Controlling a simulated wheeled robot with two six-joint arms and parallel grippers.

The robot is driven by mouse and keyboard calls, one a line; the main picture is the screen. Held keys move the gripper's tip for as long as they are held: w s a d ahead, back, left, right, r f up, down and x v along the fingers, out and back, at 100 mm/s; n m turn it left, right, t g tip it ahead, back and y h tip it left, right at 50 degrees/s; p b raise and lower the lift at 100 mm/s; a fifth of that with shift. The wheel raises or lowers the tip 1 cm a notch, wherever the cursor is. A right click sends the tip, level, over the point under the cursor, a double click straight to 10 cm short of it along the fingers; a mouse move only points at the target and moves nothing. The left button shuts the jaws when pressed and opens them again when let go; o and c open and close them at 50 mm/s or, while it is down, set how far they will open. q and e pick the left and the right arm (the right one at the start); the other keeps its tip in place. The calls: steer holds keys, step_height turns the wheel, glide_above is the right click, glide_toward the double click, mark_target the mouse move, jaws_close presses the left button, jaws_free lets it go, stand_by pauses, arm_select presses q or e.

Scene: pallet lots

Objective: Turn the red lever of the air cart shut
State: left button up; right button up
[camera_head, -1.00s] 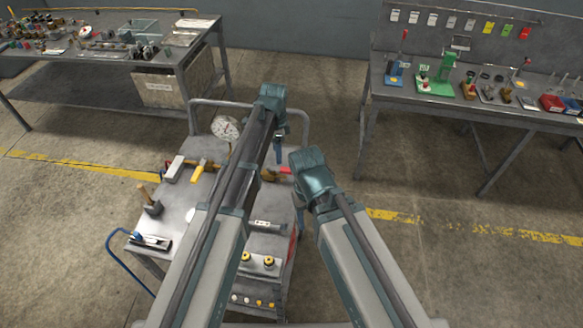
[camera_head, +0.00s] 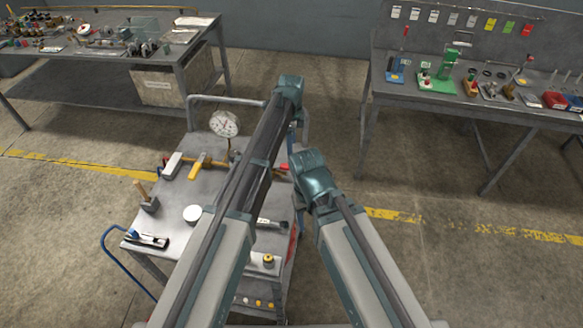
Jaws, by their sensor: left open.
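The air cart (camera_head: 165,200) is a grey metal trolley below me, with a round white dial gauge (camera_head: 225,123) on its far side. A brass pipe with a yellow-handled tool (camera_head: 197,165) by it runs across its top and passes behind my left arm. A small bit of the red lever (camera_head: 284,167) shows just right of that arm; the rest is hidden. My left gripper (camera_head: 291,142) points down from the arm's end, open, above the cart's right far side. My right gripper is mostly hidden under its wrist, near the cart's right edge.
A hammer (camera_head: 148,201), a white round lid (camera_head: 192,214) and a stapler-like tool (camera_head: 147,240) lie on the cart's left. A workbench with fixtures (camera_head: 437,80) stands at the back right, another bench (camera_head: 172,50) at the back left. Floor between is clear.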

mark_target(283, 167)
arm_select(q)
step_height(283, 167, down, 11)
steer(key=b, duration=0.9)
steer(key=shift+b, duration=0.4)
steer(key=shift+r, duration=0.1)
jaws_close()
stand_by(0.5)
